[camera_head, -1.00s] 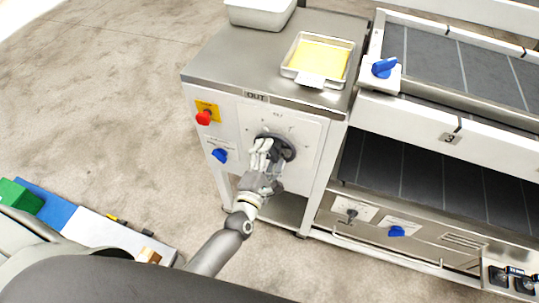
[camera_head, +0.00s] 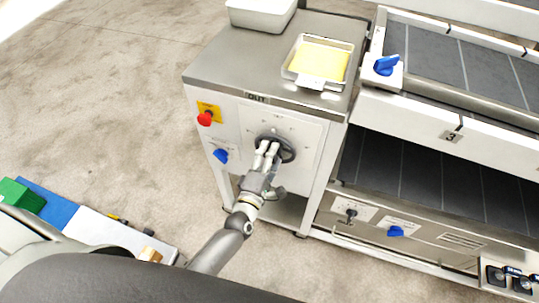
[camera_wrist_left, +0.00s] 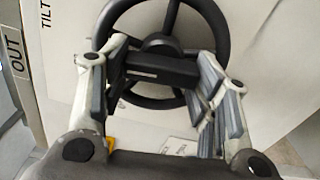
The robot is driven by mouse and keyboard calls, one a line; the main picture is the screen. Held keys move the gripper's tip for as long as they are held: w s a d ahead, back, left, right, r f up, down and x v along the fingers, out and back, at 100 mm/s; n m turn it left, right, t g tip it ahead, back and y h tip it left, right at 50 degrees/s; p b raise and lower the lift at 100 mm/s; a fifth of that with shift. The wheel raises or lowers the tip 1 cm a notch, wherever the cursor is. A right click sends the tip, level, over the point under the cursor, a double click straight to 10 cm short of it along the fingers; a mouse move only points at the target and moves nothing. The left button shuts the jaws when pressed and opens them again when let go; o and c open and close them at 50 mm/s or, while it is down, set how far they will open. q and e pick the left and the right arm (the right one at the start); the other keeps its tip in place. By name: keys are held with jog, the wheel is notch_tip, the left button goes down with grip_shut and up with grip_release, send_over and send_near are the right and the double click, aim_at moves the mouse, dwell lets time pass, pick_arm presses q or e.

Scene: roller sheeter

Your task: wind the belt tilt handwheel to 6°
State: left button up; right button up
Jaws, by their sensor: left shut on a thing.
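The belt tilt handwheel (camera_head: 287,148) is a dark spoked wheel on the white front panel of the steel cabinet. In the left wrist view the handwheel (camera_wrist_left: 216,22) fills the upper middle, with the word TILT on the panel to its left. My left gripper (camera_head: 268,148) reaches the wheel from the front. In the left wrist view my left gripper (camera_wrist_left: 160,75) has its fingers on both sides of a dark part at the wheel's lower side, shut on the handwheel. The degree scale is too small to read. My right gripper is not in view.
A red stop button (camera_head: 204,118) and a blue knob (camera_head: 220,155) sit left of the wheel. A tray with a yellow sheet (camera_head: 318,58) and a pale bin (camera_head: 262,14) stand on top. Dark belts (camera_head: 420,185) lie to the right.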

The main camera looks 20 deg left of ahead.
pick_arm(q)
jog(key=m, duration=0.2)
jog(key=m+p, duration=0.1)
jog(key=shift+w+r+m, duration=0.15)
jog(key=shift+r+m, duration=0.25)
jog(key=m+p, duration=0.1)
jog(key=m, duration=0.3)
jog(key=shift+r+m, duration=0.1)
jog(key=shift+m, duration=0.2)
jog(key=m+p, duration=0.1)
jog(key=m, duration=0.3)
jog(key=shift+d+r, duration=0.1)
jog(key=shift+d, duration=0.05)
jog(key=shift+m+p, duration=0.55)
jog(key=shift+m, duration=1.65)
jog(key=o, duration=0.8)
jog(key=shift+o, duration=1.1)
jog(key=shift+w+d, duration=0.1)
